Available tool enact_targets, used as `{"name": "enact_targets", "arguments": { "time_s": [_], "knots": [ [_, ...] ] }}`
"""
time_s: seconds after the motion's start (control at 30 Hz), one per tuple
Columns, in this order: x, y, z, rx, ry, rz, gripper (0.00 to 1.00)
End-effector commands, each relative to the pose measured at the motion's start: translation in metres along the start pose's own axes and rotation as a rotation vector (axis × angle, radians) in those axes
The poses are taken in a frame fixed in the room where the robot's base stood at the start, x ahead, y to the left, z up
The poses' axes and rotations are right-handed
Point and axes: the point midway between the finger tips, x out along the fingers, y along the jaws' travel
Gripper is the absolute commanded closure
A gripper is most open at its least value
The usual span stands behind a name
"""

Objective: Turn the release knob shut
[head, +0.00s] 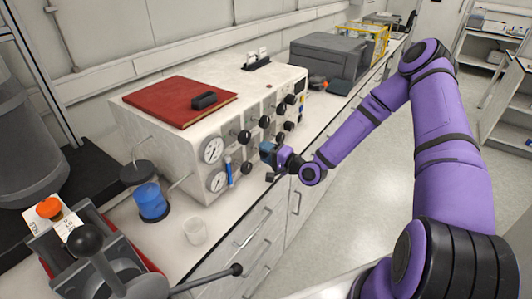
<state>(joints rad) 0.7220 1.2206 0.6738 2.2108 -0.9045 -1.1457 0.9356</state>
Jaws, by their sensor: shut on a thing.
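The white reactor control box (150,140) stands on the bench, with several black knobs and two round gauges (212,149) on its front panel. My gripper (265,152) is at the lower part of this panel, to the right of the gauges and the blue tube. It is shut on a knob there, which I take to be the release knob. The gripper's body hides that knob, so its turned position cannot be seen. Other black knobs (244,136) show above and beside the gripper.
A red book (180,101) with a small black object lies on the box. A jar of blue liquid (151,201) and a clear beaker (196,231) stand to the left. A grey machine (330,60) is farther back. The floor at right is clear.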

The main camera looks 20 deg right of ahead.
Motion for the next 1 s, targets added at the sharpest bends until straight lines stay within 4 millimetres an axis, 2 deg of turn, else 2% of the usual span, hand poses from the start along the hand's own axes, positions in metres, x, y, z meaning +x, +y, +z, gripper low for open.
{"name": "enact_targets", "arguments": {
  "time_s": [0.5, 1.0],
  "knots": [
    [-0.0009, 0.0010, -0.0008, 0.438, 0.003, 0.000, 0.77],
    [-0.0007, 0.0013, -0.0003, 0.606, 0.002, 0.002, 0.77]
  ]
}}
